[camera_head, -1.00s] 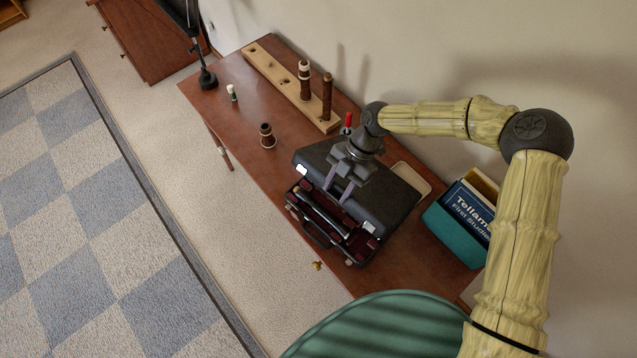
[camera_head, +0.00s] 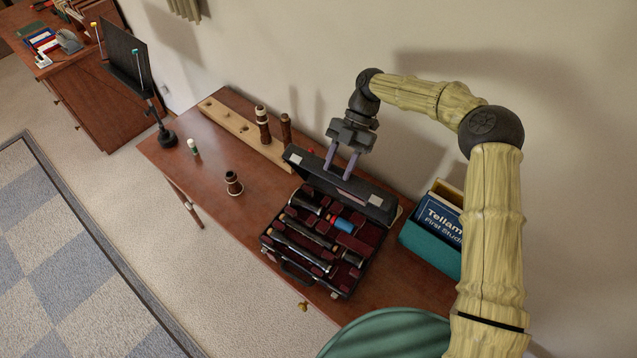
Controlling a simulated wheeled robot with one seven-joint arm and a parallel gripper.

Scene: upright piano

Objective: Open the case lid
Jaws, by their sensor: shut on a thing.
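The black instrument case (camera_head: 277,265) lies on the brown table, its red-lined inside showing several dark clarinet parts. Its lid (camera_head: 375,208) stands raised along the back edge, roughly upright, with a light latch plate near each end. My gripper (camera_head: 342,168) is at the lid's upper edge, left of its middle, with its two fingers pointing down. It is shut on the lid's edge. The exact contact at the fingertips is small and partly hidden.
A wooden peg rack (camera_head: 228,120) with upright joints stands behind left of the case. A small dark joint (camera_head: 233,183) and a white-green bottle (camera_head: 193,147) stand left. A teal book box (camera_head: 430,252) is close on the right. The wall is behind.

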